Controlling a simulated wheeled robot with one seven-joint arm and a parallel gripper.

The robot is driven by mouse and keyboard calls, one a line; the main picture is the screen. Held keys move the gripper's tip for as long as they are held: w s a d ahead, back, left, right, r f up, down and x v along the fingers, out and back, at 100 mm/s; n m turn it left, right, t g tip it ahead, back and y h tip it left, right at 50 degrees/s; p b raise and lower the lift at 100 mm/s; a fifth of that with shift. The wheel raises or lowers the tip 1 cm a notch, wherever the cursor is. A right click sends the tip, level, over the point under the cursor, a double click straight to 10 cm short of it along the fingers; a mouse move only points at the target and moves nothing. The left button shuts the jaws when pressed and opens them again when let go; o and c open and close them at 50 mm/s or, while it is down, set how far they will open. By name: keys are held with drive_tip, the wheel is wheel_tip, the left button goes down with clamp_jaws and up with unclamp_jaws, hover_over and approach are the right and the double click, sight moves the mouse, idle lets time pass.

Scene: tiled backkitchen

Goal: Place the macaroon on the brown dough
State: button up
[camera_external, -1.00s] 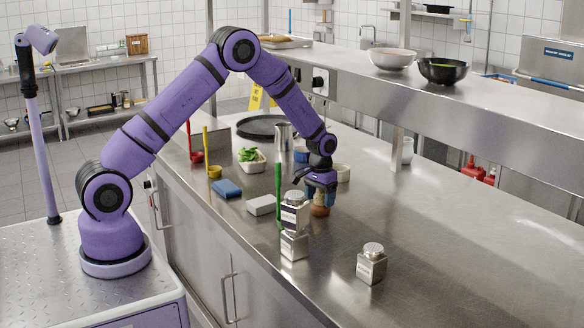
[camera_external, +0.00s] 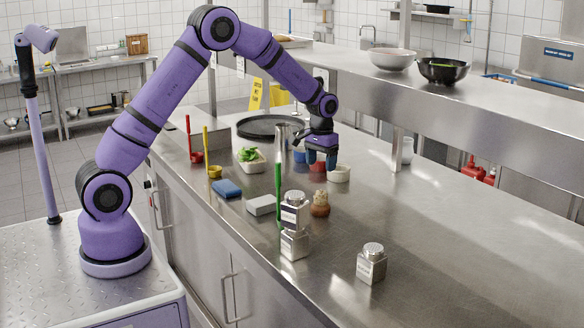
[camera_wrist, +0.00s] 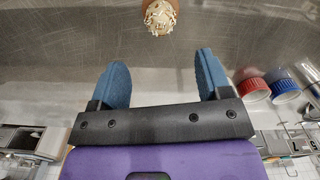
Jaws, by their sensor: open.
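The macaroon (camera_external: 320,197), cream-coloured with pale bits, sits on top of the brown dough (camera_external: 320,210) on the steel counter, behind and right of the stacked metal shakers. In the wrist view the macaroon (camera_wrist: 161,18) is at the top edge, with a little brown dough (camera_wrist: 147,5) showing around it. My gripper (camera_external: 321,160) is open and empty, above and behind them, apart from both. In the wrist view its two blue fingers (camera_wrist: 161,70) are spread with bare counter between them.
Stacked metal shakers (camera_external: 294,220) stand close in front left of the dough, beside a green-handled tool (camera_external: 278,195). Another shaker (camera_external: 371,265) is nearer. The counter's right side is clear.

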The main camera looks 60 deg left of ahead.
drive_tip(key=s+r+m+t, duration=0.1)
drive_tip(key=s+r+t, duration=0.2)
drive_tip(key=s+r, duration=1.8)
drive_tip(key=s+r+m+t, duration=0.1)
drive_tip(key=s+r+t, duration=0.1)
drive_tip(key=s, duration=2.1)
drive_tip(key=shift+s+d+r+m, duration=0.25)
drive_tip(key=shift+s+d+m, duration=0.05)
drive_tip(key=shift+s+d, duration=0.1)
